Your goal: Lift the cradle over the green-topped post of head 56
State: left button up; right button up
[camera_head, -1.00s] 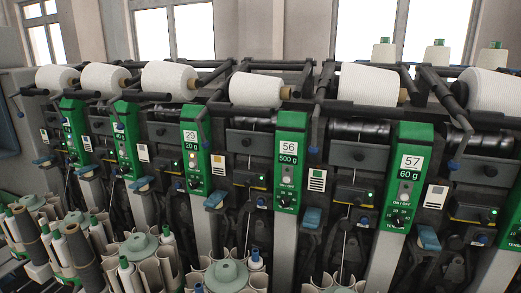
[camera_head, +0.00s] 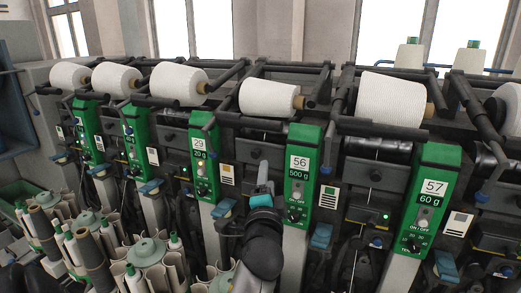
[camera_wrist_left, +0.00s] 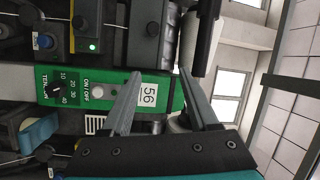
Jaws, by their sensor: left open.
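The green-topped post of head 56 (camera_head: 303,165) stands right of centre, with a white "56" label. Above it, the dark cradle (camera_head: 322,88) holds a white yarn cone (camera_head: 267,97) that lies level on its side. My left gripper (camera_head: 264,188) is just left of this post, below the cone. In the left wrist view the same post (camera_wrist_left: 100,90) lies sideways, and my open left gripper (camera_wrist_left: 161,74) has its two grey fingers spread near the label end, with nothing seen between them. A dark bar (camera_wrist_left: 207,35) shows beyond the fingertips. My right gripper is out of view.
Head 57's green post (camera_head: 428,195) and large cone (camera_head: 389,100) stand to the right. Head 29's post (camera_head: 203,160) and cone (camera_head: 179,84) stand to the left. Bobbin holders (camera_head: 150,252) fill the lower left. Dark rails run close around the cones.

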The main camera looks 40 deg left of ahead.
pick_arm(q)
notch_tip(320, 180, up, 6)
jog(key=a+m+y, duration=0.1)
jog(key=a+y, duration=0.1)
jog(key=r+p+x, duration=0.1)
jog(key=x, duration=1.3)
jog(key=shift+r+t, duration=0.2)
jog(key=shift+t, duration=0.1)
jog(key=shift+w+a, duration=0.1)
grip_shut()
dwell(0.7)
